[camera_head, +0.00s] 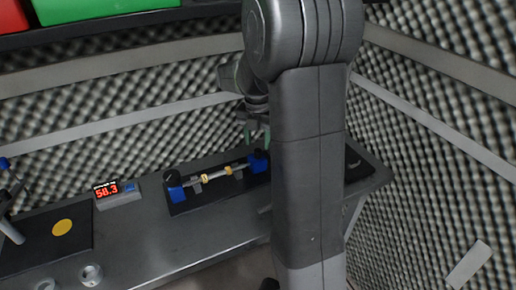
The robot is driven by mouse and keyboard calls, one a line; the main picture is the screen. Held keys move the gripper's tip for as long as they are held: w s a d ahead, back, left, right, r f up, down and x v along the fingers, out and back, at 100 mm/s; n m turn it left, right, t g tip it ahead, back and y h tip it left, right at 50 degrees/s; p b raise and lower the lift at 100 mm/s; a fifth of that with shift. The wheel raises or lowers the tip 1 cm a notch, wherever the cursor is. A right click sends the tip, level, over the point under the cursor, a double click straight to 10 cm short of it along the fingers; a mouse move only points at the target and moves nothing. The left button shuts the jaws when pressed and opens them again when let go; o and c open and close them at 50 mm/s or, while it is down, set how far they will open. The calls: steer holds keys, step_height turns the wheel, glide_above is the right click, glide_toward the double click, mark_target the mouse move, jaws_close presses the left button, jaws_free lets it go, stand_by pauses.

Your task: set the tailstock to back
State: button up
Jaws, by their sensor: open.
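A small lathe-like device lies on the grey bench, on a dark base plate (205,193). A blue and black block (176,189) stands at its left end. A second blue block (259,162), which looks like the tailstock, stands at its right end. A light rod (216,174) with yellow bands runs between the two blocks. My gripper (256,137) is open, with greenish fingertips pointing down just above the right block. It looks empty and apart from the block. My arm hides what lies just right of the block.
A red-lit display (106,189) reading 58.3 stands left of the device. A dark mat (30,240) with a yellow disc (62,227) and small metal rings (91,275) are farther left. Red (10,16) and green (95,8) bins sit on an upper shelf. Foam walls enclose the bench.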

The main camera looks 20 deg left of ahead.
mark_target(258, 150)
steer(key=shift+f, duration=1.85)
jaws_close()
